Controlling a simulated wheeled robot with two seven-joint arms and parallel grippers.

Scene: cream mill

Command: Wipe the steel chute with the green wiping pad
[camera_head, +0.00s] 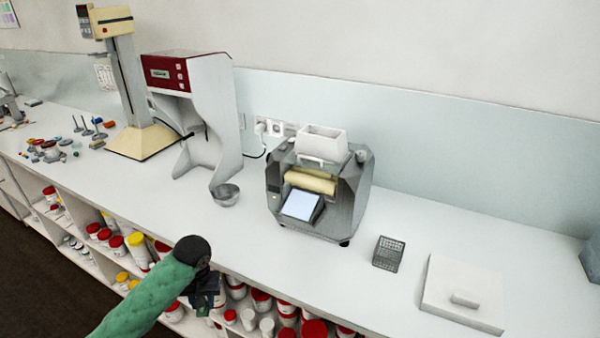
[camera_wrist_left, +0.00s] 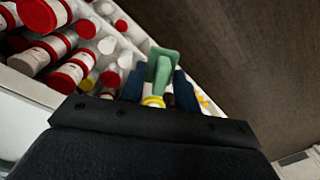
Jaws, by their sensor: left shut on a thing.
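The green wiping pad (camera_wrist_left: 161,64) shows in the left wrist view between the dark fingers of my left gripper (camera_wrist_left: 159,90), which is shut on it. The mill (camera_head: 345,208) stands on the counter, up and to the right of the gripper. A slanted pale plate (camera_head: 301,204) below its cream roller looks like the steel chute. The gripper is well apart from it. My right gripper is not in view.
A small metal bowl (camera_head: 225,194) stands left of the mill, near a red and white machine (camera_head: 190,115). A wire basket (camera_head: 388,253) and a white lidded block (camera_head: 463,292) lie to the right. Jars (camera_head: 262,300) fill the shelves below. Counter front before the mill is clear.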

